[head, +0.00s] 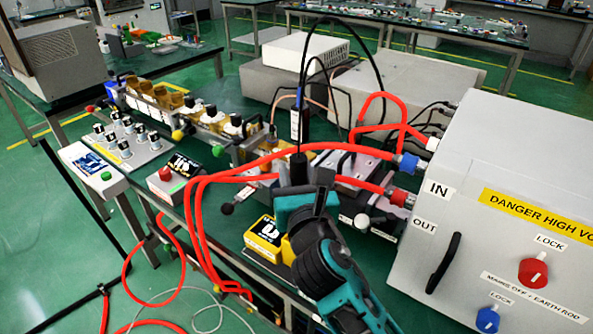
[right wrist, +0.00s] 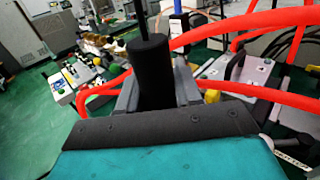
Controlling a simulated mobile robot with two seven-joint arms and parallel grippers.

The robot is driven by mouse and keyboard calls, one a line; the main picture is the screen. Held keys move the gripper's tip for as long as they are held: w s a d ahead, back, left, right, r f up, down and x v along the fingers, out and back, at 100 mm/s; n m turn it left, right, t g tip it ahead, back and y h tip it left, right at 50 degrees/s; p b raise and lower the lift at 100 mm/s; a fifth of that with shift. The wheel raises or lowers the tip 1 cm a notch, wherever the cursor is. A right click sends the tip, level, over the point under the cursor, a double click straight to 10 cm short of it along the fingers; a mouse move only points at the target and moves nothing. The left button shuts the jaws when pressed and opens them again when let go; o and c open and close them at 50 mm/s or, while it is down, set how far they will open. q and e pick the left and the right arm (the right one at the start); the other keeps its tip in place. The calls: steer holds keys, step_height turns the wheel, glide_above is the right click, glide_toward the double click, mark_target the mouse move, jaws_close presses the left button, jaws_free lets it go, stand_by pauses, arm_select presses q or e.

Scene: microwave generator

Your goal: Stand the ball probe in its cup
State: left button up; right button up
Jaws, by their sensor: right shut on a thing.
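My right gripper (head: 299,186) comes in from the bottom of the head view. It is shut on a black cylindrical handle, which I take to be the ball probe (head: 298,167). The handle stands roughly upright between the grey fingers in the right wrist view (right wrist: 152,72), with a thin dark rod rising from its top. The lower end of the probe is hidden behind my gripper. I cannot pick out the cup for sure in either view. My left gripper is not in view.
Red hoses (head: 205,205) loop across the bench close around my gripper. A grey cabinet (head: 430,200) with danger labels stands at right. A yellow box (head: 262,236) sits just left of my wrist. A black-topped red button box (head: 174,182) is further left.

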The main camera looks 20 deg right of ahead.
steer(key=shift+f+b, duration=0.65)
steer(key=shift+f, duration=0.15)
step_height(320, 180, down, 8)
steer(key=b, duration=0.5)
steer(key=shift+r, duration=0.1)
steer(key=o, duration=1.2)
